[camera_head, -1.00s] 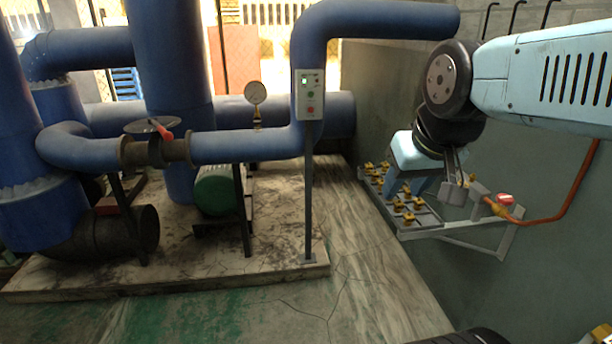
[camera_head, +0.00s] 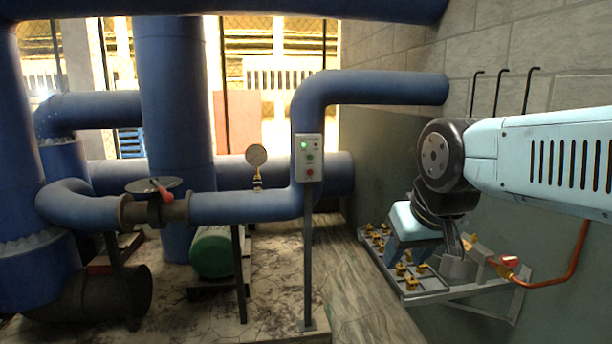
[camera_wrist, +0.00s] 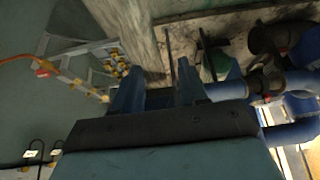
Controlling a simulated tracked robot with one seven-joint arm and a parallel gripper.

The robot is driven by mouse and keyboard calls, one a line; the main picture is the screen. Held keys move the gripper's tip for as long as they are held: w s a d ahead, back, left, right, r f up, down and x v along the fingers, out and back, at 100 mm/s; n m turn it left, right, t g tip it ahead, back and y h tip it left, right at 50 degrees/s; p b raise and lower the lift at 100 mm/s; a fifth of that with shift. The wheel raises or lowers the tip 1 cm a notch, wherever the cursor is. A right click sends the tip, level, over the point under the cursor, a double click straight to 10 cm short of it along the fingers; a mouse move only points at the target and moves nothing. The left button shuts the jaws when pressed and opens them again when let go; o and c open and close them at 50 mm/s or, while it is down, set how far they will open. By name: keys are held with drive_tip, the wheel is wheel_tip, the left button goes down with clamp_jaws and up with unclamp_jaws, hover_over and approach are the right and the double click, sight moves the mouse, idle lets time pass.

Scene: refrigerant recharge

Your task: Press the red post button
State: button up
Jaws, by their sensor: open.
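The red button (camera_head: 310,172) is the lower button on a small white control box (camera_head: 299,168). A green button (camera_head: 310,157) is above it, and a lit green lamp is near the top of the box. The box sits on a thin grey post (camera_head: 308,255) in front of the blue pipe. My gripper (camera_head: 456,262) is well to the right of the post, pointing down by the wall rack, apart from the box. In the wrist view the two blue fingers of my gripper (camera_wrist: 158,92) are spread with nothing between them. I cannot make out the box in the wrist view.
A wall rack (camera_head: 428,294) with several brass valves lies just under my gripper. An orange hose (camera_head: 575,262) with a red-handled valve (camera_head: 510,262) hangs at right. Large blue pipes (camera_head: 180,120), a gauge (camera_head: 256,156) and a handwheel valve (camera_head: 152,186) stand at left.

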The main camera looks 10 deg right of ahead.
clamp_jaws()
idle(1.5)
